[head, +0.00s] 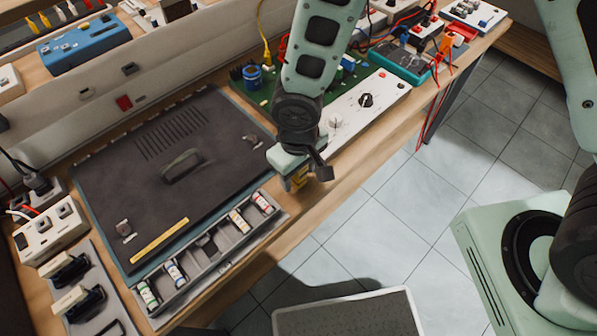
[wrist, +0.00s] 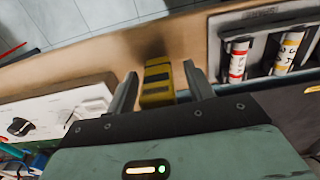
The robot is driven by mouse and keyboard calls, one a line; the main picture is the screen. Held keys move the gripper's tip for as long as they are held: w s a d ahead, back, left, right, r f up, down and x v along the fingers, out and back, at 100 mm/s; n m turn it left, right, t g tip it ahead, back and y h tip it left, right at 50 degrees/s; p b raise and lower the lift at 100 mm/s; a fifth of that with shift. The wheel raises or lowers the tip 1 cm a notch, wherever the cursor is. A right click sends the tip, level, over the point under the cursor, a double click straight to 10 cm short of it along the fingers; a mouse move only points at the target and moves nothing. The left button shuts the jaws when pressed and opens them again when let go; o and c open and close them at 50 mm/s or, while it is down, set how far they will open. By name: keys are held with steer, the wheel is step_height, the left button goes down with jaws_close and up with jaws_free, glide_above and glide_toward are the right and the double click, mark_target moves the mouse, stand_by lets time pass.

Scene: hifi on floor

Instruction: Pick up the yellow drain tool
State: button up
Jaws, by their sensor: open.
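The yellow drain tool (wrist: 157,85), a small yellow block with dark markings, is on the wooden bench top near its front edge. My gripper (wrist: 160,73) is open, with one finger on each side of the tool and a visible gap beside it. In the head view my gripper (head: 303,178) is low over the bench edge, right of the dark mat. A yellow patch of the tool (head: 298,180) shows below it; the rest is hidden by my gripper.
A white panel with a black knob (head: 365,101) lies to the right. Tiled floor (head: 360,225) is beyond the bench edge.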

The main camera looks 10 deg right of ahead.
steer(key=shift+f, duration=0.25)
steer(key=c, duration=1)
steer(key=shift+r, duration=0.1)
steer(key=shift+c, duration=0.2)
